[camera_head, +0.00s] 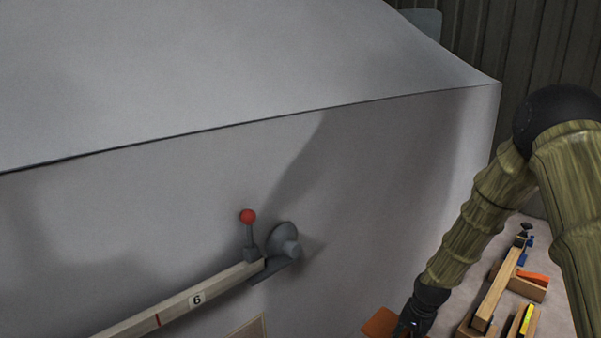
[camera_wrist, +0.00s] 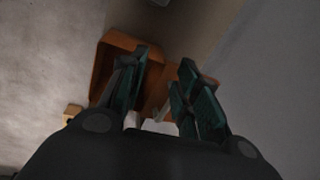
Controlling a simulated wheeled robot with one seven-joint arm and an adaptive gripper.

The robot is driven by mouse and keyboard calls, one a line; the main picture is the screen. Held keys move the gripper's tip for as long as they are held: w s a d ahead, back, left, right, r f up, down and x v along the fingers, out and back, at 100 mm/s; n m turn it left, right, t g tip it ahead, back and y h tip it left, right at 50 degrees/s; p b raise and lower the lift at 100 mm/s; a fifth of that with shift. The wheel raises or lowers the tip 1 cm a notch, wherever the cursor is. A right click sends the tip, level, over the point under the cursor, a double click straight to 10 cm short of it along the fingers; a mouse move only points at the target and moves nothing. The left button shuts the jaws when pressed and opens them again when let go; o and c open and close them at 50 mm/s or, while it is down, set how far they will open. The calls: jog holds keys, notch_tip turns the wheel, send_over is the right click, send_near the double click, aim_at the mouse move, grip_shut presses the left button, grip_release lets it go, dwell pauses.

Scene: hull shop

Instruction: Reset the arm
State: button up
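My arm reaches down the right side of the head view. My gripper (camera_head: 415,322) is at its lower end, near an orange-brown box (camera_head: 379,322) at the bottom edge. In the wrist view, the two dark green fingers of my gripper (camera_wrist: 166,65) stand apart, with a clear gap between their tips. The orange-brown box (camera_wrist: 104,68) lies beyond the fingers. I see nothing held between the tips. A small pale patch shows low between the fingers, and I cannot tell what it is.
A large grey hull (camera_head: 380,180) fills the left and middle. Wooden pieces and a clamp (camera_head: 500,282) lie at right, close to my arm.

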jog(key=s+a+f+n+g, duration=0.1)
jog(key=s+a+f+n, duration=0.15)
jog(key=s+f, duration=0.6)
jog(key=s+a+f+n, duration=0.1)
jog(key=s+a+f, duration=0.35)
jog(key=s, duration=0.75)
jog(key=s+a+f+n+h, duration=0.1)
jog(key=s+n, duration=0.3)
jog(key=s, duration=1.5)
jog(key=shift+s+a+f, duration=0.15)
jog(key=shift+a+f, duration=0.3)
jog(key=shift+f, duration=0.15)
jog(key=shift+a, duration=0.1)
